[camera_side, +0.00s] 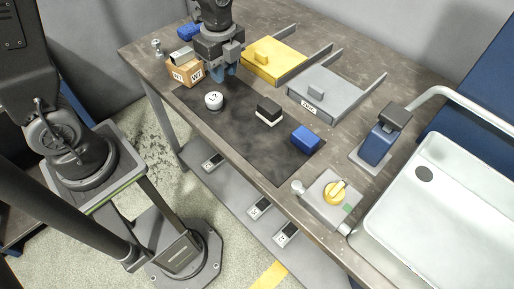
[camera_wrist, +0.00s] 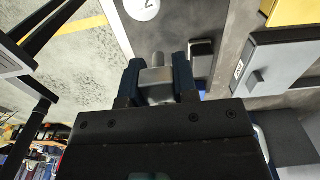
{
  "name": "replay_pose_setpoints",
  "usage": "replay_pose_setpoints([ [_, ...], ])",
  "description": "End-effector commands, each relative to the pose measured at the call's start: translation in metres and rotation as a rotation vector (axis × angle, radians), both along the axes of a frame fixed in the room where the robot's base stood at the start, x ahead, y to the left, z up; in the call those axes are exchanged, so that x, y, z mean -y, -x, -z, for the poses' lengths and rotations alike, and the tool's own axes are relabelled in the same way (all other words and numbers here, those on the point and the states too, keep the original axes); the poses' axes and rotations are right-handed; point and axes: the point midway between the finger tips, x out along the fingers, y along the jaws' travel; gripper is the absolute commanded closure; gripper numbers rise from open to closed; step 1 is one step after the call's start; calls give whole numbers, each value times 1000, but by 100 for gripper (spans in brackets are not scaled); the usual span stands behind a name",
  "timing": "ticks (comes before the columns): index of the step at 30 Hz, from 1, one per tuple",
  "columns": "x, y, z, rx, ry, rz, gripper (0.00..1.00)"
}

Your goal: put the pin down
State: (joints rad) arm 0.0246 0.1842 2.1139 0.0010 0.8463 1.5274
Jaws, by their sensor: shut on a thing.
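My gripper (camera_side: 225,72) is over the back left of the bench, by the left end of the dark mat, with its blue fingers pointing down. In the wrist view, my gripper (camera_wrist: 157,82) has its two dark blue fingers closed on both sides of a grey metal pin (camera_wrist: 156,72). The pin has a wider body between the fingers and a narrower rounded end beyond them. In the side view the pin is hidden by the fingers, and I cannot tell whether it touches anything below.
A cardboard box (camera_side: 183,74) stands left of my gripper, and a white round weight (camera_side: 214,101) in front. The yellow drawer (camera_side: 277,58) and grey drawer (camera_side: 327,94) lie right. A black-and-white block (camera_side: 269,111) and blue block (camera_side: 305,139) sit on the mat (camera_side: 250,140), with bare room between.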

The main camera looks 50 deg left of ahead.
Motion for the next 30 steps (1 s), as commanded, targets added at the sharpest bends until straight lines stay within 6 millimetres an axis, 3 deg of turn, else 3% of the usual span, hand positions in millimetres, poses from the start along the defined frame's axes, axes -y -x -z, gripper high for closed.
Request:
replay_pose_setpoints([
  [3,26,18,1,1,0,16,99],
  [7,39,28,2,0,0,19,99],
  [11,56,32,12,-3,-1,24,99],
  [24,144,37,65,-1,-1,22,99],
  [30,156,38,74,0,-1,18,99],
])
